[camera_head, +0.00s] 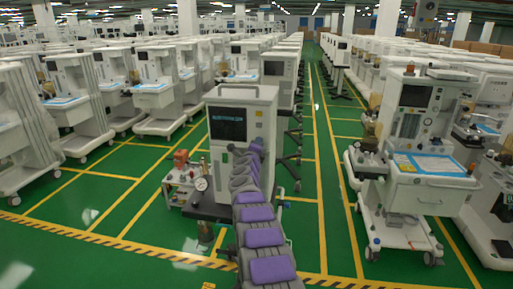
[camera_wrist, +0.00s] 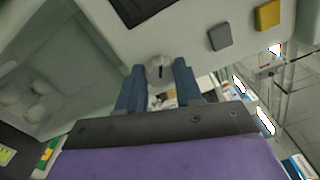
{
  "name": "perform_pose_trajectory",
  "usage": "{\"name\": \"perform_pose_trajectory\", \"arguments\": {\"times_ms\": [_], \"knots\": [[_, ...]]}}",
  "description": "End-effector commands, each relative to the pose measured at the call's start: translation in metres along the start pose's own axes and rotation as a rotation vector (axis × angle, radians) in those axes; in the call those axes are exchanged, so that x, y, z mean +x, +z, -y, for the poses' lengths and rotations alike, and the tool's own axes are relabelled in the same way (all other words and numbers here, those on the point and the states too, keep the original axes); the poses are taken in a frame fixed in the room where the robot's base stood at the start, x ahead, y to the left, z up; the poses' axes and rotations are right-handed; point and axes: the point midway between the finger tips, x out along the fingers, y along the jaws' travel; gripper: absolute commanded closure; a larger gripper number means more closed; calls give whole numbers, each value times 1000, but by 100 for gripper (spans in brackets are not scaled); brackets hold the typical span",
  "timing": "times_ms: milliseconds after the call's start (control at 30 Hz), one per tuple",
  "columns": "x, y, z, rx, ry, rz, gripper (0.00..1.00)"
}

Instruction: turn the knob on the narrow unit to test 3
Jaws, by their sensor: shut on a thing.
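The narrow unit (camera_head: 261,108) is a tall white cart with a dark screen (camera_head: 228,124), standing straight ahead in the head view. My purple-padded arm reaches up to its front, and the gripper end is too small to make out there. In the wrist view, the knob (camera_wrist: 157,62) is a small pale round piece with a dark pointer mark, on the unit's light panel (camera_wrist: 185,28). My gripper (camera_wrist: 159,71) has its two blue fingers on either side of the knob, shut on it. Position labels around the knob are not legible.
A grey button (camera_wrist: 220,36) and a yellow button (camera_wrist: 267,15) sit right of the knob. A small trolley with a gauge (camera_head: 201,184) stands left of the unit's base. Another cart (camera_head: 420,150) stands at the right. Green floor (camera_head: 340,190) is clear between them.

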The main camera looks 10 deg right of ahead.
Motion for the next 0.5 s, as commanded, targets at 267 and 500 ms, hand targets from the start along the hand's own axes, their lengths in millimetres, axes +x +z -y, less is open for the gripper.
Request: {"name": "perform_pose_trajectory", "arguments": {"times_ms": [267, 500], "knots": [[0, -1, -8, -2, 10, -1, 60], [0, -1, -4, -1, 6, -1, 39]]}}
